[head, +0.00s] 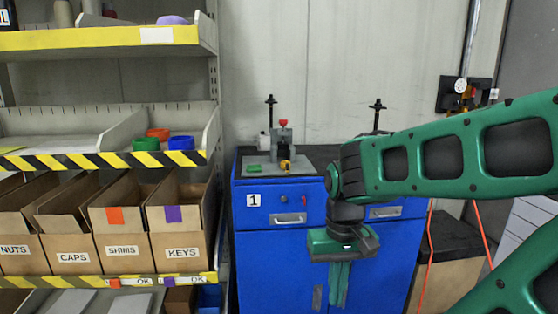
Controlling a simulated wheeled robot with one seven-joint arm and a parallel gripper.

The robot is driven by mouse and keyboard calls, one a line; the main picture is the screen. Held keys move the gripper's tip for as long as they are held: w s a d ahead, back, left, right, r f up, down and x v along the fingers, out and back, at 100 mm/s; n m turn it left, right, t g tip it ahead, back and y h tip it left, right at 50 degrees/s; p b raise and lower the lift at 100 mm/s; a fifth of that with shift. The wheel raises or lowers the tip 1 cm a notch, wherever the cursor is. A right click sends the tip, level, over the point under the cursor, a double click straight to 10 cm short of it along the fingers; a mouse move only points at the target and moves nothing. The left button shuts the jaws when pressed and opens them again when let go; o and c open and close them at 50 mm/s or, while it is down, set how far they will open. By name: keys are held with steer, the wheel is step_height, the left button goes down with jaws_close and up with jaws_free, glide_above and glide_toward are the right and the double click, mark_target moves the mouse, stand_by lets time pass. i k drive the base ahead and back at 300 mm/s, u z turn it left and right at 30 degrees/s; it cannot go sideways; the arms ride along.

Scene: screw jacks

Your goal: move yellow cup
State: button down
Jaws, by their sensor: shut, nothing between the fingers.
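A small yellow piece (285,166) shows at the foot of the grey screw jack (281,142) on the blue cabinet; it is too small to tell whether it is the yellow cup. No other yellow cup can be made out. A green cup (145,145), an orange-red cup (158,134) and a blue cup (181,143) stand on the middle shelf at the left. My gripper (339,300) is shut and empty. It points down in front of the cabinet doors, below the cabinet top and to the right of the yellow piece.
The blue cabinet (270,245) carries a grey plate with a green pad (254,168) and a red-topped jack. My arm hides the cabinet's right part. Open cardboard boxes (178,252) fill the lower shelf. A dark stool-like block (450,238) stands at the right.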

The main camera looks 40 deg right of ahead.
mark_target(284, 165)
steer(key=z, duration=0.45)
steer(key=i, duration=1.1)
steer(key=z, duration=0.6)
